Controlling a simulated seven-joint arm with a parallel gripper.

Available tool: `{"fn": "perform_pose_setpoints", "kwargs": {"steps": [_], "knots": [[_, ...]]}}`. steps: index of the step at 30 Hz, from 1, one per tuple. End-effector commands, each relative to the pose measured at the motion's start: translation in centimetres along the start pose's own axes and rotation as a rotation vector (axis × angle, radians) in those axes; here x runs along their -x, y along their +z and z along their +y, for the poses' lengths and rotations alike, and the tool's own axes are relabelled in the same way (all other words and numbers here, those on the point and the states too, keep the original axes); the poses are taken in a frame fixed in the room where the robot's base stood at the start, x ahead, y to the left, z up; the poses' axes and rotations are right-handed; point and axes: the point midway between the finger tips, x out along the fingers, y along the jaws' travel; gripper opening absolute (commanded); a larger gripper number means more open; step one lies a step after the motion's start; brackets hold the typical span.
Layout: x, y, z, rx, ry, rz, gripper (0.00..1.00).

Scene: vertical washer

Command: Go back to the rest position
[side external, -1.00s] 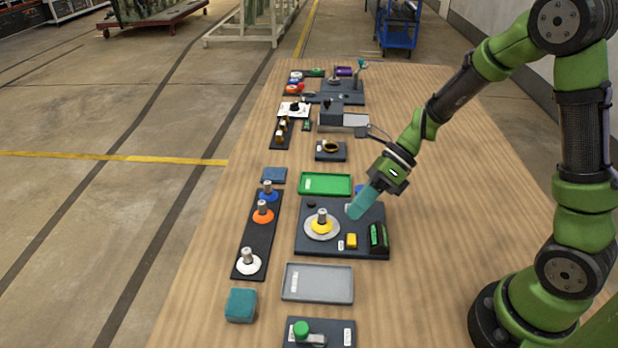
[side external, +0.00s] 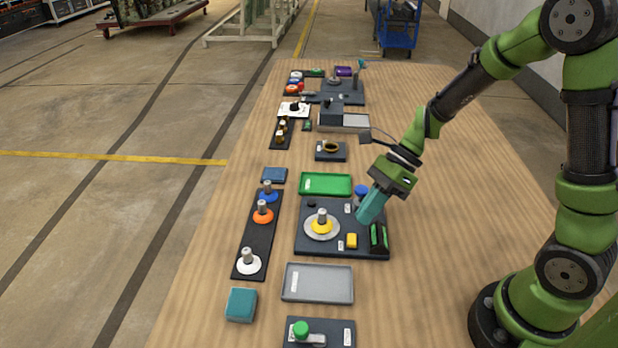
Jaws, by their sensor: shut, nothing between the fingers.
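My gripper (side external: 363,218) has teal fingers that are shut with nothing between them. It points down and to the left, over the right part of a dark board (side external: 312,247). A yellow block (side external: 351,241), a dark piece with green edges (side external: 378,237) and a blue knob (side external: 361,192) are also on the board. The blue knob sits just behind my fingers and is partly hidden.
A green tray (side external: 325,184) is behind the board and a grey tray (side external: 318,284) in front. A dark strip (side external: 251,241) with white, orange and blue knobbed pieces lies to the left. A teal block (side external: 241,304) is near the front. The table's right side (side external: 450,200) is clear.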

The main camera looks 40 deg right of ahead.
Motion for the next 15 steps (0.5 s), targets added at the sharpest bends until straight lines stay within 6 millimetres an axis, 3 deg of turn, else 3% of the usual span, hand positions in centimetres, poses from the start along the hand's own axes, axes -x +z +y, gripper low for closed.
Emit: {"fn": "perform_pose_setpoints", "kwargs": {"steps": [8, 15], "knots": [[4.3, 0.1, 3.9, 0.839, -0.082, 0.213, 0.0], [9.4, 0.9, 7.2, 1.562, -0.198, 0.501, 0.0]]}}
